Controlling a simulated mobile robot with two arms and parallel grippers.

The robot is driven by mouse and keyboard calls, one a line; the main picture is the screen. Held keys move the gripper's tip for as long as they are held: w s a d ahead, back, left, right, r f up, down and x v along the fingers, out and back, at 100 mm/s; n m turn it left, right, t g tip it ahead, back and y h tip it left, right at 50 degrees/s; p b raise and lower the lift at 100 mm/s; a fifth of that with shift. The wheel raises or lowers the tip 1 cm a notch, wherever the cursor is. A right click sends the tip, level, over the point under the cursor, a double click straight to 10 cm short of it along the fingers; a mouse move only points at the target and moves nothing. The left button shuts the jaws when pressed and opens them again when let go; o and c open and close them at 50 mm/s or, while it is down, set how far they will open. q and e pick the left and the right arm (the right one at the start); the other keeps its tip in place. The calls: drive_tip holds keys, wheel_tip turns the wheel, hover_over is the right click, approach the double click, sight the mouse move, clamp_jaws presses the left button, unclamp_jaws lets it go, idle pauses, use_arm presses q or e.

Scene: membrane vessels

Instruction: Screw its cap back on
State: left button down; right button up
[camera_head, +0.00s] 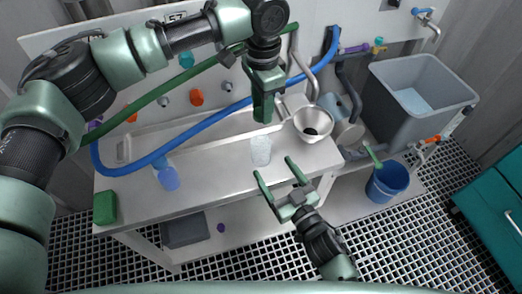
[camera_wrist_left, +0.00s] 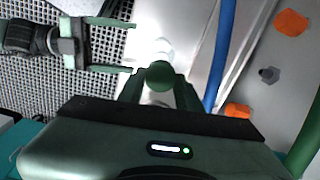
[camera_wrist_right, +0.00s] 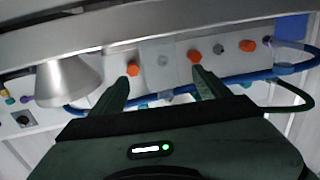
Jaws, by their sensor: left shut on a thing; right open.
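My left gripper (camera_head: 264,112) is shut on a green cap, which shows as a round green top (camera_wrist_left: 160,75) between the fingers in the left wrist view. It is over the bench. A clear, pale bottle (camera_head: 261,151) stands on the bench just below and in front of it; its pale body (camera_wrist_left: 163,49) shows just past the cap in the left wrist view. Whether cap and bottle touch cannot be told. My right gripper (camera_head: 274,168) is open and empty near the bench's front edge, in front of the bottle. Its open fingers also show in the right wrist view (camera_wrist_right: 161,82).
A metal funnel (camera_head: 312,122) stands right of the bottle. A blue item (camera_head: 168,179) and a green block (camera_head: 105,207) are on the left. A grey tub (camera_head: 400,115) and blue bucket (camera_head: 385,183) are at right.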

drive_tip(key=x, duration=0.9)
clamp_jaws()
use_arm(q)
hover_over(262, 134)
drive_tip(key=shift+f, duration=2.5)
